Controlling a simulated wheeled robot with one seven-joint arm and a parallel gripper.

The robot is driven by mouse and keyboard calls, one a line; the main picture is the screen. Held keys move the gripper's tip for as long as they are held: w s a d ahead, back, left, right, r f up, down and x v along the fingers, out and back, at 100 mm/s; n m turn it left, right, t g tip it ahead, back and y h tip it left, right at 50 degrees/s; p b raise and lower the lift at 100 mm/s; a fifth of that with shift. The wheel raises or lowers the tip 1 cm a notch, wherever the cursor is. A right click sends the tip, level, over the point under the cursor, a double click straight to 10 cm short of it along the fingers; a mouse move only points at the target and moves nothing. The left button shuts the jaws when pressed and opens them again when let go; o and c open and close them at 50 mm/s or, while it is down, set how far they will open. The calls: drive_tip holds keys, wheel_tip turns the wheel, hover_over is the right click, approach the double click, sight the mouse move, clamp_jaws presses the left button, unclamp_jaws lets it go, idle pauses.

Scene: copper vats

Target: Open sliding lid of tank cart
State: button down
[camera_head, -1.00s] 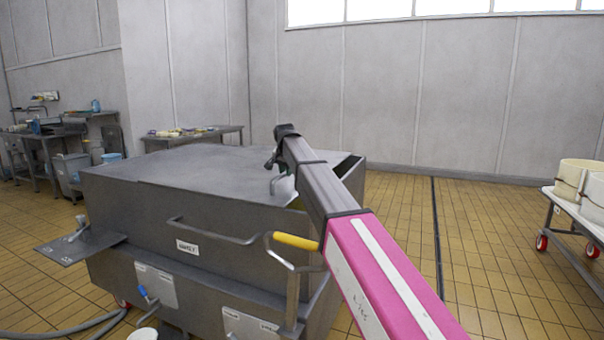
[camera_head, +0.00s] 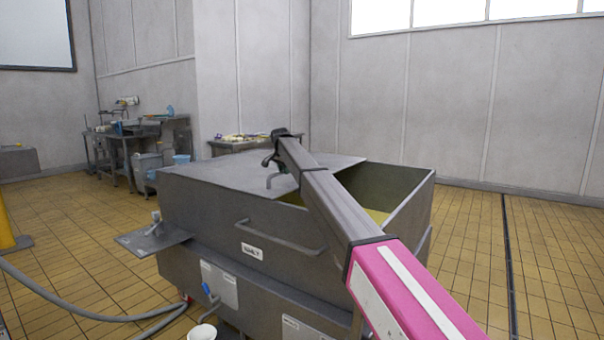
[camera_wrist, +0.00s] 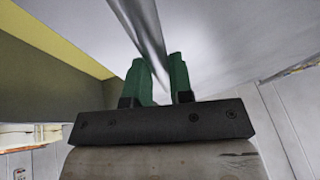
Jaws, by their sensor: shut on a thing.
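The grey metal tank cart (camera_head: 235,208) stands in front of me. Its flat sliding lid (camera_head: 225,172) covers the left part of the top. The right part is open and shows yellow contents (camera_head: 377,215) inside. My gripper (camera_wrist: 160,80) has green fingers on either side of a metal bar handle (camera_wrist: 146,35) of the lid, and is shut on it. In the head view the handle (camera_head: 270,181) shows at the lid's right edge, and my arm hides part of the lid edge and opening.
A bent rail (camera_head: 290,240) sticks out from the cart's front. A side shelf (camera_head: 150,238) juts out at left. A hose (camera_head: 90,316) lies on the tiled floor. Work tables (camera_head: 150,140) stand against the back wall. The floor at right is clear.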

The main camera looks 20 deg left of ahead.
hover_over(264, 179)
drive_tip(key=shift+w, duration=0.1)
idle(0.3)
drive_tip(key=c, duration=1)
unclamp_jaws()
drive_tip(key=shift+r, duration=0.1)
drive_tip(key=v, duration=1)
drive_tip(key=shift+d+r, duration=0.1)
drive_tip(key=shift+r, duration=0.2)
drive_tip(key=shift+s, duration=0.25)
